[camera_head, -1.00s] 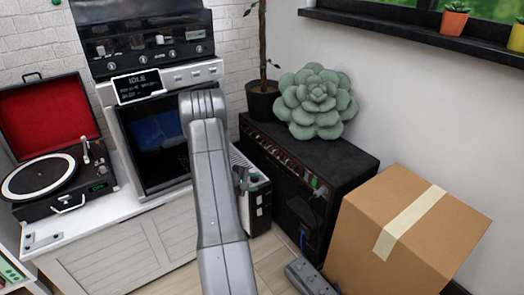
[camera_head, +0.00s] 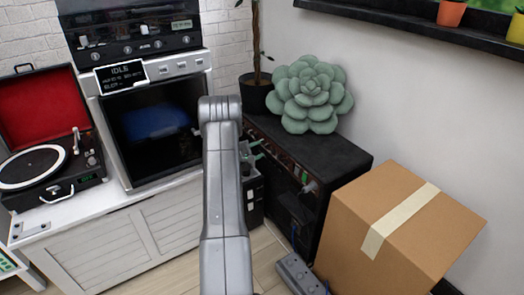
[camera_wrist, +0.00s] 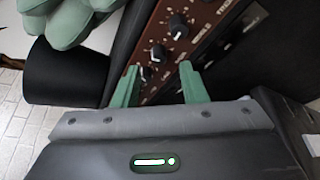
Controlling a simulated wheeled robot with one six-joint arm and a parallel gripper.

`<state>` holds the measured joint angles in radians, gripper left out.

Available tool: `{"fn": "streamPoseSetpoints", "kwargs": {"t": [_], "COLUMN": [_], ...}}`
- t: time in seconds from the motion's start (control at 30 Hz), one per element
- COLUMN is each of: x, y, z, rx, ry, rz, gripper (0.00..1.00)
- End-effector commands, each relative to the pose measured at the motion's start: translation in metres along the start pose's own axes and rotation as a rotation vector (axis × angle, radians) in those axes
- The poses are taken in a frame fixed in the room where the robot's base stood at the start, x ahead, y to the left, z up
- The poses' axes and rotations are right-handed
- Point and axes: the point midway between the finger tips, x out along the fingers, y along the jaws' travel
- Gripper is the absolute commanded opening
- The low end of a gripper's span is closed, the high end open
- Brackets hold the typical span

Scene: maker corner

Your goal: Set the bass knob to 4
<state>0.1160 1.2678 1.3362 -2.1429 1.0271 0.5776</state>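The amplifier (camera_head: 335,160) is a black box with a reddish-brown control panel, standing below the green plush succulent. In the wrist view the panel (camera_wrist: 205,18) shows tilted, with a row of dark knobs with pale pointer marks. One knob (camera_wrist: 177,27) stands beyond my fingers, and another (camera_wrist: 155,53) is closer to the fingertips. A third knob (camera_wrist: 146,74) shows between the fingers, near the left one. The labels are too small to read, so I cannot tell which is bass. My gripper (camera_wrist: 158,67) is open, its green fingers apart at the panel; it also shows in the head view (camera_head: 258,149).
The green plush succulent (camera_head: 310,95) sits on the amplifier's top. A cardboard box (camera_head: 410,225) stands right of it, with a power strip (camera_head: 300,272) on the floor. A plant pot (camera_head: 256,93) stands behind; the cabinet (camera_head: 130,240) is at left.

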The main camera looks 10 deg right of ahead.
Motion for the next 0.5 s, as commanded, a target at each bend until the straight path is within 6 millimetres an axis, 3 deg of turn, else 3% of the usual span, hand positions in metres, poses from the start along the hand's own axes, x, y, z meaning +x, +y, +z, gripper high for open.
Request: {"fn": "streamPoseSetpoints", "kwargs": {"t": [0.2, 0.5], "x": [0.027, 0.034], "y": [-0.001, 0.000], "z": [0.000, 0.000], "rx": [0.001, 0.000], "ry": [-0.001, 0.000], "rz": [-0.001, 0.000], "gripper": [0.39, 0.39]}}
